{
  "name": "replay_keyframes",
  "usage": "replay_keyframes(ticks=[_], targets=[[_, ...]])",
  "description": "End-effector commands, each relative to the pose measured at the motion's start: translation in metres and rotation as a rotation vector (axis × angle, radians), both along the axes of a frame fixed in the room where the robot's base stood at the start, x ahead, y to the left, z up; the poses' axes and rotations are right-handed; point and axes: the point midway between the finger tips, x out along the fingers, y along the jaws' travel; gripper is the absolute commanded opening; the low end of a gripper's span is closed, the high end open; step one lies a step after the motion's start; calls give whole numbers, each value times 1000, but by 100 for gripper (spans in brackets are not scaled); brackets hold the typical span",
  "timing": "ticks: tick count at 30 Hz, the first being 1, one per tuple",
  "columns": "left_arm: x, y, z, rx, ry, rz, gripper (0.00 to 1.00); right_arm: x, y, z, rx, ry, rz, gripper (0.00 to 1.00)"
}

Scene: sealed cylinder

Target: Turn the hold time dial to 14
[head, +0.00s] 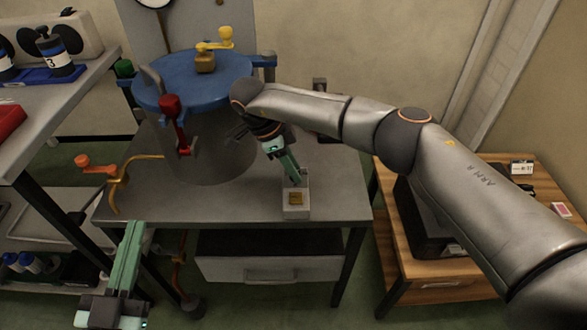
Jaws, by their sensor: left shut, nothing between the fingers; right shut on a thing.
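A small pale box (296,212) with a gold-coloured plate stands near the front edge of the grey metal table. My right gripper (295,182) reaches down from above to the back of this box. It is shut on what appears to be the hold time dial there, which the fingers hide. No number or pointer setting can be read. My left gripper (134,229) is shut and empty at the lower left, in front of the table and well away from the box.
A large cylinder with a blue lid (180,88) stands behind on the grey table (340,205), with a red clamp handle (171,108) and a yellow valve handle (225,37). An orange-handled tool (117,183) is at the left. A wooden cabinet (440,290) stands at right.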

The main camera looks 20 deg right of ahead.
Motion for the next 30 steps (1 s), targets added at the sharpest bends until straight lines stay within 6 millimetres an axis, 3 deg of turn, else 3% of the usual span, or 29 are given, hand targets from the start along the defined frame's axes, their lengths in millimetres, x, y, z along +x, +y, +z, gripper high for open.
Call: replay_keyframes(ticks=[12, 25, 26, 30], targets=[[-6, -2, 24, -2, -103, -15, 0, 1, 0, 0, 0, -1, -134, 0], [-7, -2, 25, -2, -110, -16, 0, 1, 0, 1, 0, -2, -142, 0], [-7, -2, 25, -2, -109, -15, 0, 1, 0, 1, 1, -2, -142, 32], [-7, -2, 25, -2, -109, -15, 0, 1, 0, 0, 1, -1, -141, 47]])
